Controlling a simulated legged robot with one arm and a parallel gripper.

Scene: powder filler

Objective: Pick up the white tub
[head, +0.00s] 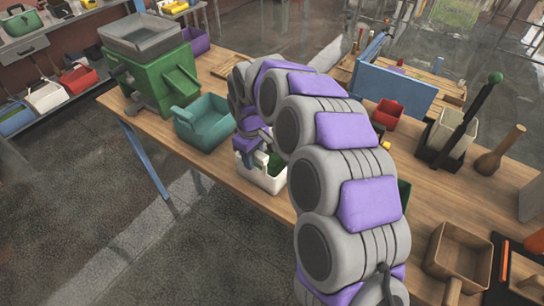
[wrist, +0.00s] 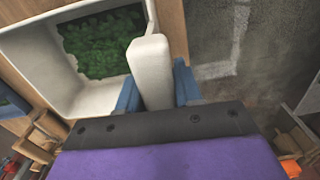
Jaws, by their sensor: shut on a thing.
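The white tub (head: 262,177) sits at the front edge of the wooden table in the head view, partly hidden by my arm. In the wrist view the white tub (wrist: 40,50) shows from above, with dark green lumpy contents inside. A thick pale grip stands up on its side. My gripper (wrist: 155,88) has its blue fingers on either side of this grip and is shut on it. In the head view my gripper (head: 256,160) is mostly hidden behind my arm. I cannot tell whether the tub touches the table.
A teal bin (head: 204,122) stands just left of the tub. A green machine with a grey hopper (head: 140,35) stands at the table's left end. A red box (head: 387,114), a lever stand (head: 450,140) and a brown wooden box (head: 458,255) are to the right.

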